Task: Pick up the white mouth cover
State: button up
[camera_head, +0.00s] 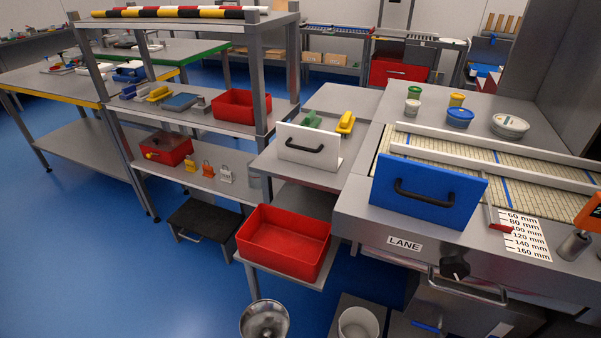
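The white mouth cover (296,152) is an upright white panel with a black bar handle on its front face. It stands at the front edge of a grey table (347,98), left of the lane machine. A similar blue panel (415,207) with a dark handle stands upright at the front of the ribbed lane, to the right of the white one. My gripper is not in view.
A green block (311,119) and a yellow one (346,122) lie close behind the white cover. A red bin (283,242) sits on a lower shelf in front. A rack (258,82) stands to the left. Blue floor (130,270) is open at lower left.

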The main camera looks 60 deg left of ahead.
aim_at(308, 146)
jog(key=u, duration=2.2)
